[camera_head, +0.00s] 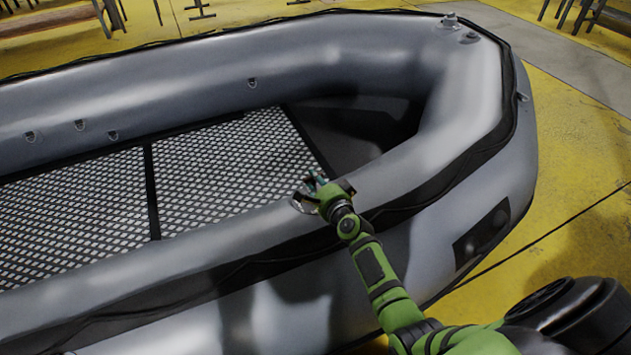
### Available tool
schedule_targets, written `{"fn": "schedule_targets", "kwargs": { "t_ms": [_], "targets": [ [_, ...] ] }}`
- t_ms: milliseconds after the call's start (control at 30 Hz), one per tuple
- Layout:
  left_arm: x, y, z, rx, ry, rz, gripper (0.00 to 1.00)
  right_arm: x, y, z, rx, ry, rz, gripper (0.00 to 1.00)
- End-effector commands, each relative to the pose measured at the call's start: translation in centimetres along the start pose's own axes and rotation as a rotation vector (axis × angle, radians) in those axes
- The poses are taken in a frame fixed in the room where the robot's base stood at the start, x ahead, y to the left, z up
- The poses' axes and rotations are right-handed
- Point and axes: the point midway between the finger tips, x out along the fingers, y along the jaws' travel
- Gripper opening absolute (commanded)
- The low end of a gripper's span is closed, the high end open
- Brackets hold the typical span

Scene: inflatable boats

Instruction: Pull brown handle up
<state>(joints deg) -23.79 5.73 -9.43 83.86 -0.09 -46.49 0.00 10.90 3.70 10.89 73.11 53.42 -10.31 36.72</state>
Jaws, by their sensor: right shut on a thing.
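My right gripper (316,187) reaches in from the lower right on a green arm. It is at the top of the near side tube of a grey inflatable boat (250,235). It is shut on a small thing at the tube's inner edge. The gripper hides most of that thing, and I cannot make out its colour or whether it is the brown handle. No brown handle shows clearly elsewhere on the boat. My left gripper is not in view.
The boat has a metal mesh floor (230,165) inside its tubes. A dark patch with a round fitting (482,235) is on the outer near side. Yellow floor (585,215) lies clear to the right. Wooden benches (50,22) stand at the back left.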

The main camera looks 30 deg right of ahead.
Motion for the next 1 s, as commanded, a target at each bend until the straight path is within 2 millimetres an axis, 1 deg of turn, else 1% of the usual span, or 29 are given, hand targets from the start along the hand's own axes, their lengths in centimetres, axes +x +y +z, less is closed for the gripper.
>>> {"fn": "schedule_targets", "kwargs": {
  "t_ms": [33, 67, 100, 467, 567, 667, 767, 1000],
  "targets": [
    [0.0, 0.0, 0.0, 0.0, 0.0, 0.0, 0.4, 0.1, -0.8, 0.0, 0.0, 0.001, -0.014, 0.32],
    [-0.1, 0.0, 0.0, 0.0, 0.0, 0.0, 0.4, 0.1, -0.8, 0.0, 0.0, 0.001, -0.015, 0.44],
    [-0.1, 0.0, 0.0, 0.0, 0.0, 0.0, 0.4, 0.2, -0.8, 0.0, 0.0, 0.001, -0.015, 0.49],
    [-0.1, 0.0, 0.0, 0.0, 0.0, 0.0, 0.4, 0.1, -0.6, 0.0, 0.0, 0.001, -0.011, 0.49],
    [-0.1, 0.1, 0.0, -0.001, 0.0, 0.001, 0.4, -0.2, -0.5, 0.1, 0.001, 0.0, -0.009, 0.49],
    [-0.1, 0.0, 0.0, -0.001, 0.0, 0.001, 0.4, -1.0, -0.3, 0.1, 0.003, -0.001, -0.008, 0.49],
    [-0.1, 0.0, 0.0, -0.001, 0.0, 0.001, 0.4, -2.5, -0.3, 0.1, 0.003, 0.0, -0.008, 0.49],
    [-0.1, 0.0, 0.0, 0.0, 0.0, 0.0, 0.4, -7.2, -0.2, 0.0, 0.0, 0.002, -0.006, 0.49]
  ]
}}
